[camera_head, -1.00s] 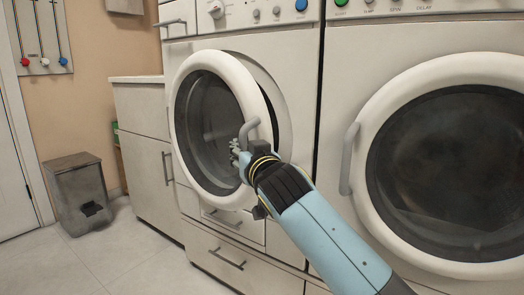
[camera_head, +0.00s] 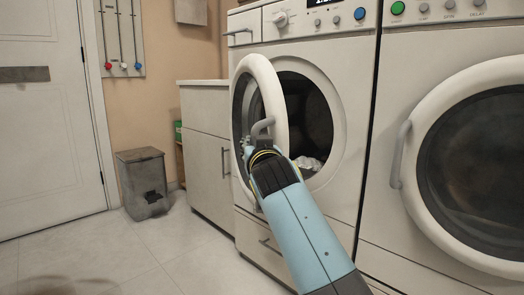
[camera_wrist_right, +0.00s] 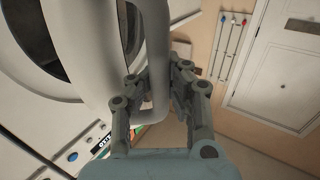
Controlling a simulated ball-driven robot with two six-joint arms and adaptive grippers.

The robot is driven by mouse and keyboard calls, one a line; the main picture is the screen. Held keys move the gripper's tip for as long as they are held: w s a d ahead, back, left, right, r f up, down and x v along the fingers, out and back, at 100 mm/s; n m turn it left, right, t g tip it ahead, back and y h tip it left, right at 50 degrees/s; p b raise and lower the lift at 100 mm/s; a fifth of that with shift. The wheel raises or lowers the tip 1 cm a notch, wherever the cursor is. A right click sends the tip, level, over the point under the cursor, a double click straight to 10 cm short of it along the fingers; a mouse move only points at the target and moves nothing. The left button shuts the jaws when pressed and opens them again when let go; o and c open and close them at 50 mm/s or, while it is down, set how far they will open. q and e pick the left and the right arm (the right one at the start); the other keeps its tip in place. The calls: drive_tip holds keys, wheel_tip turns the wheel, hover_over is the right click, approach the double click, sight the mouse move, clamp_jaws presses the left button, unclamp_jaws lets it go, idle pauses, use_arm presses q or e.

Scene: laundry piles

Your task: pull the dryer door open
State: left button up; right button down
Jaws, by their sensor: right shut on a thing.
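The door (camera_head: 280,104) of the left machine stands partly open, swung out to the left on its hinge side. It is a white ring with dark glass. Its grey handle (camera_head: 263,126) is on the right part of the ring. My right gripper (camera_head: 257,146) is at the handle, with its fingers partly hidden behind my wrist. In the right wrist view the gripper (camera_wrist_right: 155,95) has its fingers on both sides of the handle bar (camera_wrist_right: 157,60) and is shut on it. The drum opening (camera_head: 305,115) shows, with pale cloth (camera_head: 309,163) inside. My left gripper is not in view.
A second machine with a closed round door (camera_head: 475,165) stands at the right. A cabinet (camera_head: 207,150) stands left of the open door, and a grey bin (camera_head: 143,183) stands farther left. The tiled floor (camera_head: 120,250) at the front left is clear.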

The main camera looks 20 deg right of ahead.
drive_tip(key=shift+s+f, duration=0.1)
drive_tip(key=shift+f, duration=0.35)
drive_tip(key=c, duration=1.5)
unclamp_jaws()
drive_tip(key=shift+s+r, duration=0.15)
drive_tip(key=shift+r, duration=0.15)
drive_tip(key=shift+r, duration=0.1)
drive_tip(key=shift+r, duration=0.3)
wheel_tip(320, 180, up, 9)
drive_tip(key=shift+r, duration=0.1)
